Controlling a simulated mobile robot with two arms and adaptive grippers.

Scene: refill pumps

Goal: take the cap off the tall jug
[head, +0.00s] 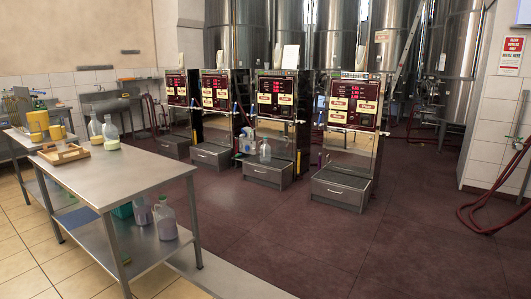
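Neither of my grippers is in view. Two translucent jugs stand upright on the steel table: a left jug (95,126) and a right jug (111,132) with pale yellowish contents low in it. Two more, a left shelf jug (143,211) and a right shelf jug (166,219), stand on its lower shelf with purplish contents. Two clear containers, one at the left (246,141) and one at the right (265,151), are at the third pump's base. Which one is the tall jug, and whether it is capped, I cannot tell at this size.
Several refill pumps stand in a row, the nearest pump (354,120) at the right. A red hose (488,222) hangs at the right wall. The dark red floor in front is clear.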

